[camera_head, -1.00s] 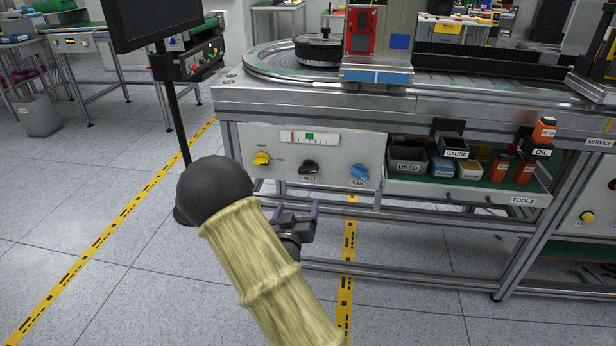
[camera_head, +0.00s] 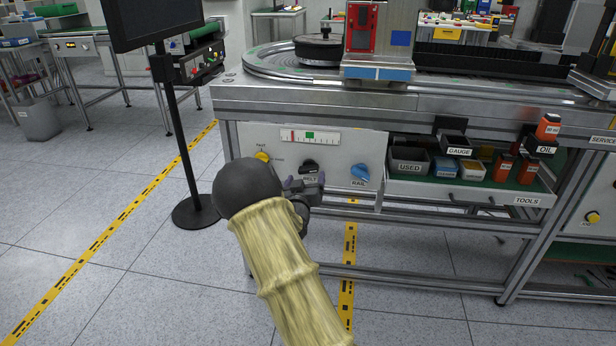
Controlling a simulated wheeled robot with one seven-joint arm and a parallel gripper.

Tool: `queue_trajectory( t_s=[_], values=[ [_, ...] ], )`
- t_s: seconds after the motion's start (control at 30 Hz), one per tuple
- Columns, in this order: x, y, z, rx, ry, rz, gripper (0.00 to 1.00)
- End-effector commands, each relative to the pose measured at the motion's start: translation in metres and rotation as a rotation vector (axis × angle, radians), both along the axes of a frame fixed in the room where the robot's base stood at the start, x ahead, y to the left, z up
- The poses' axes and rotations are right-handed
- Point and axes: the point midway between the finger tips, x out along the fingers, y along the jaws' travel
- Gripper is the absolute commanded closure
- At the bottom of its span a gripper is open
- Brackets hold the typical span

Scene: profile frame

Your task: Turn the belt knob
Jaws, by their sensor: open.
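The black belt knob (camera_head: 308,166) sits on the grey control panel (camera_head: 338,160) on the front of the metal machine. Its label below is partly hidden by my gripper. My gripper (camera_head: 304,182) is open, with its two purple-tipped fingers spread left and right. It is just below the knob in the picture, and nothing shows between the fingers. I cannot tell how far it is from the panel or whether it touches the knob.
A yellow knob (camera_head: 262,156) is left of the belt knob and a blue RAIL knob (camera_head: 360,172) is right. A tool drawer (camera_head: 470,190) with small bins stands out at the right. A monitor stand (camera_head: 180,130) is on the left.

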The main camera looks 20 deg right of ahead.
Motion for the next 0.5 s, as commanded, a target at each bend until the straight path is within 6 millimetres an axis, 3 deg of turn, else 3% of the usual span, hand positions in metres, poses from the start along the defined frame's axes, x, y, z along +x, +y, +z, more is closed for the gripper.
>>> queue_trajectory(
  t_s=[0.2, 0.5],
  values=[
    [0.026, -0.018, -0.002, -0.002, 0.0, -0.001, 0.2],
    [0.034, -0.023, 0.0, -0.001, 0.001, 0.0, 0.2]
  ],
)
